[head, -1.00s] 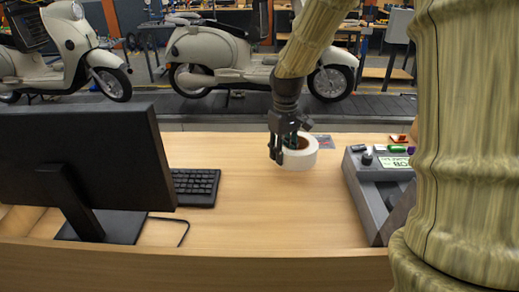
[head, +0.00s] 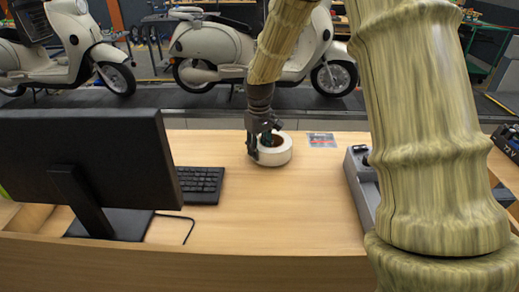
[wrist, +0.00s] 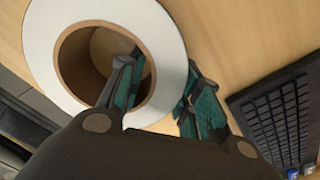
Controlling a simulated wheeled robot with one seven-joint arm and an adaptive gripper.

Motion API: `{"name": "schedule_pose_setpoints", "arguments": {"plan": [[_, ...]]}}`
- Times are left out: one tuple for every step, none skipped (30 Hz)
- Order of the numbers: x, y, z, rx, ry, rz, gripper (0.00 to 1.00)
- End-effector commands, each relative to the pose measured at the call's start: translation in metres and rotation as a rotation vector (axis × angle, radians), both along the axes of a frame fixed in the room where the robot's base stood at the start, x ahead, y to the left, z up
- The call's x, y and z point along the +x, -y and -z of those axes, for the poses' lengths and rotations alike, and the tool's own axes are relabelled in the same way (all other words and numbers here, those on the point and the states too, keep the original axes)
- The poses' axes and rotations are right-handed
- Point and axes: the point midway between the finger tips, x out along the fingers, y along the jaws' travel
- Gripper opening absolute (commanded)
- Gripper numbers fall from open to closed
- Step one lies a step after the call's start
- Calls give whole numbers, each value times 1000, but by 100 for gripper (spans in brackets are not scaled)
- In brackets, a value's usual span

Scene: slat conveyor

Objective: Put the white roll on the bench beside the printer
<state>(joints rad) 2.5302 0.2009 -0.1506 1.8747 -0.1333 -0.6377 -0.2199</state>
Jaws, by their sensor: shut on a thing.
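The white roll (head: 276,155), a wide ring with a brown core, is at the middle of the wooden bench (head: 270,215) in the head view. My gripper (head: 264,139) is shut on its wall. In the wrist view, one finger of my gripper (wrist: 160,90) is inside the core and the other is outside the white roll (wrist: 172,38). I cannot tell whether the roll touches the bench. A grey machine (head: 361,188), perhaps the printer, stands to the right, mostly hidden behind my arm.
A black monitor (head: 95,165) and keyboard (head: 200,184) are on the left of the bench, with a thin cable. A small printed card (head: 321,140) lies right of the roll. Bare wood lies in front of the roll. Scooters (head: 235,50) stand on the conveyor behind.

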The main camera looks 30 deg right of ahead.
Motion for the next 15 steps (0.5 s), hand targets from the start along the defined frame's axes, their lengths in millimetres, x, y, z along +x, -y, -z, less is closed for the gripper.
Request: {"name": "schedule_pose_setpoints", "arguments": {"plan": [[0, 0, 3, 0, -1, 0, 0], [0, 0, 6, 0, 0, 0, 0], [0, 0, 8, 0, 1, 0, 0], [0, 0, 10, 0, 1, 0, 0], [0, 0, 10, 0, 1, 0, 0], [0, 0, 11, 0, 2, 0, 0], [0, 0, 11, 0, 2, 0, 0], [0, 0, 11, 0, 2, 0, 0], [0, 0, 11, 0, 2, 0, 0], [0, 0, 11, 0, 2, 0, 0], [0, 0, 11, 0, 2, 0, 0], [0, 0, 11, 0, 2, 0, 0], [0, 0, 12, 0, 2, 0, 0], [0, 0, 12, 0, 1, 0, 0], [0, 0, 13, 0, 0, 0, 36]]}}
